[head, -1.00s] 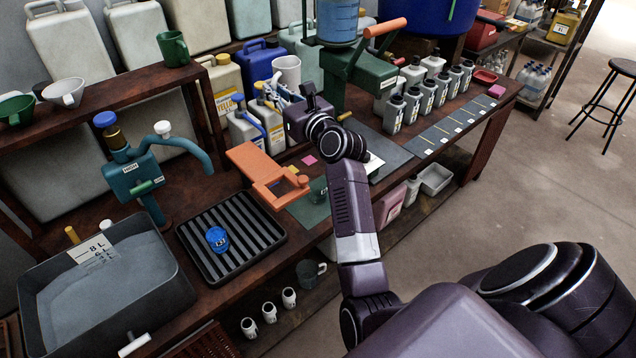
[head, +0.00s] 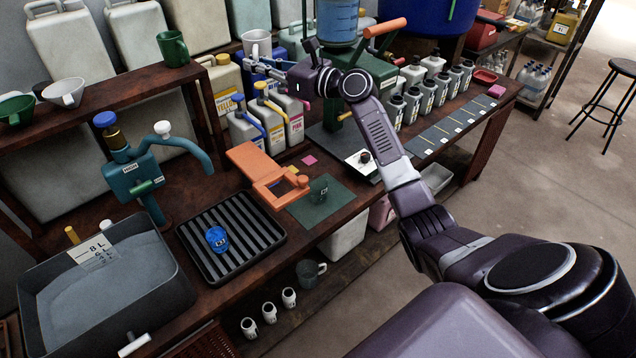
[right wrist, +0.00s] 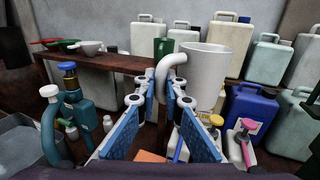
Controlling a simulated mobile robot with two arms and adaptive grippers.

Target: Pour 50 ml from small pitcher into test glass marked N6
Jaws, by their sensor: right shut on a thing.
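My right gripper (head: 273,69) is shut on the handle of a white pitcher (head: 257,43), which it holds upright in the air near the back shelf. In the right wrist view the pitcher (right wrist: 204,76) stands just beyond the fingertips (right wrist: 167,86), its handle between them. Its contents are hidden. A blue glass (head: 216,239) with a small label stands on the black ribbed tray (head: 262,246). I cannot read N6 on either glass. My left gripper is out of view.
An orange stand (head: 262,172) sits beside the green mat. Several labelled jugs (head: 270,120) stand below the held pitcher. A teal tap (head: 145,183) rises behind the grey basin (head: 163,285). A white scale-like plate (head: 362,160) lies right of the mat.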

